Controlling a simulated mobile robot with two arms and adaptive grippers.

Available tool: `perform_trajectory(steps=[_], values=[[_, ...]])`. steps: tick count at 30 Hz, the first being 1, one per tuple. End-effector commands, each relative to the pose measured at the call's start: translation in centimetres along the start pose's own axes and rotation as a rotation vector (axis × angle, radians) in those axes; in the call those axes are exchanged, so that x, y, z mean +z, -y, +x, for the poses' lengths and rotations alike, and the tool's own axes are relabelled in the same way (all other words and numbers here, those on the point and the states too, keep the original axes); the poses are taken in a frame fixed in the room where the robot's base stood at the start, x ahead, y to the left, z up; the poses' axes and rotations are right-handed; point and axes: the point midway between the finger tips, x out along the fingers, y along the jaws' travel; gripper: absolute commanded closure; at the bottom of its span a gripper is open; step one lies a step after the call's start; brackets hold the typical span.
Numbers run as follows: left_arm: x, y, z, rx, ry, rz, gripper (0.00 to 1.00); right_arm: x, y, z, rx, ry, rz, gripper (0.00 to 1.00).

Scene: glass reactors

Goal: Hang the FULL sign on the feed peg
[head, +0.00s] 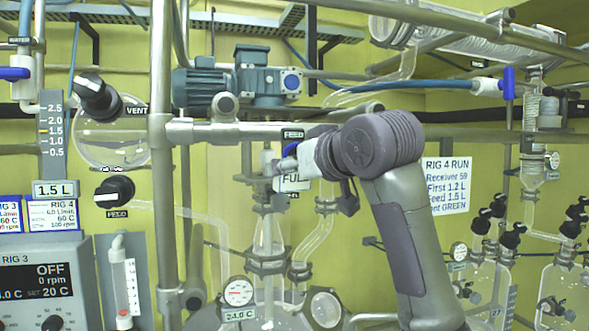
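The fingers point left and overlap the top of the sign. I cannot tell whether they are closed on it or only in front of it. The feed peg itself is not clearly visible; the gripper covers the area under the label. My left gripper is not in view.
Glass tubes and a clamped neck (268,232) stand directly below and behind the sign. A vertical steel post (161,160) is to the left, with a motor (253,77) above. A RIG 4 RUN notice (446,186) is on the wall to the right.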

Motion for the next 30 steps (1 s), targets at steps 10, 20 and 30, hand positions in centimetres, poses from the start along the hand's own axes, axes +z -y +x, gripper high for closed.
perform_trajectory(steps=[10, 20, 30], values=[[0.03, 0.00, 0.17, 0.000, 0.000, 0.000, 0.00, 0.25, -0.04, 0.07, 0.000, 0.000, 0.000, 0.86], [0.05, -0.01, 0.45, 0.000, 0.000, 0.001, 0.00, 0.71, -0.12, 0.24, 0.000, -0.001, 0.000, 0.86], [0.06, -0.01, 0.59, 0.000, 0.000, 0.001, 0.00, 0.95, -0.17, 0.34, 0.000, -0.001, 0.000, 0.86]])
